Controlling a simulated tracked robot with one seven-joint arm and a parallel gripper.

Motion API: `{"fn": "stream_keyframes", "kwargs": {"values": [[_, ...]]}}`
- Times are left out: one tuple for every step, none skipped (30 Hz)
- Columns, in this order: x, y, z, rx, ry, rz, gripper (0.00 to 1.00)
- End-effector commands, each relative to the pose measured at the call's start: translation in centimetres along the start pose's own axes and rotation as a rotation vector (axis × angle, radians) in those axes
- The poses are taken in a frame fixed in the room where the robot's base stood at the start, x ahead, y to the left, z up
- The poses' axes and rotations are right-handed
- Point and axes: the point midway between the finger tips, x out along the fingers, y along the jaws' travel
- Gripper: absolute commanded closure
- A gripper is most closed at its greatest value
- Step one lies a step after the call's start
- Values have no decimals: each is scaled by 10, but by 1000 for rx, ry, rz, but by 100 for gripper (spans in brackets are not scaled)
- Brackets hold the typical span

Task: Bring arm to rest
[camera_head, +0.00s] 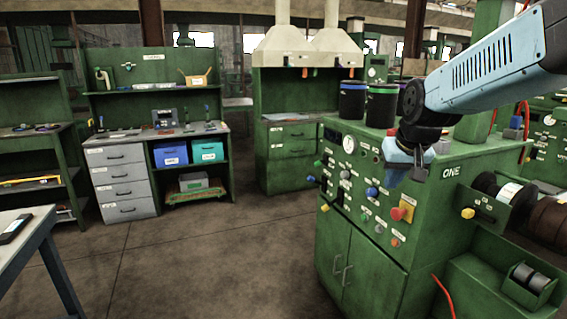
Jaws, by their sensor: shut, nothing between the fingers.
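My arm (485,75) reaches in from the upper right, with pale blue links and dark joints. My gripper (397,176) hangs at its end, pointing down, in front of the green machine marked ONE (385,208). It is shut with nothing visible in it. The gripper covers part of the machine's control panel. I cannot tell how far it is from the panel.
Two dark canisters, one with a blue rim (352,99) and one with a green rim (382,105), stand on the machine's top near my arm. Spools (497,190) sit at the right. A table (22,240) stands at lower left. The floor (200,265) between is clear.

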Motion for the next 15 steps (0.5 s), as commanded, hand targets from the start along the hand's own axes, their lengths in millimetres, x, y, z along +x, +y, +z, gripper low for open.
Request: {"fn": "stream_keyframes", "kwargs": {"values": [[-11, -1, 12, -1, 7, -1, 100], [-17, -2, 19, -3, 8, -2, 100], [-24, -3, 29, -5, 8, -3, 100], [-29, -4, 36, -7, 9, -3, 100], [-34, -4, 44, -8, 10, -3, 100], [-40, -5, 54, -10, 11, -2, 100], [-45, -6, 61, -12, 12, -1, 100], [-49, -6, 69, -14, 12, 0, 100], [-54, -7, 79, -16, 13, 2, 100], [-58, -8, 87, -18, 15, 4, 100], [-61, -9, 95, -20, 15, 6, 100], [-65, -9, 104, -22, 16, 9, 100], [-68, -10, 111, -23, 16, 11, 100], [-70, -10, 118, -24, 16, 13, 100], [-73, -11, 125, -26, 16, 16, 100]]}}
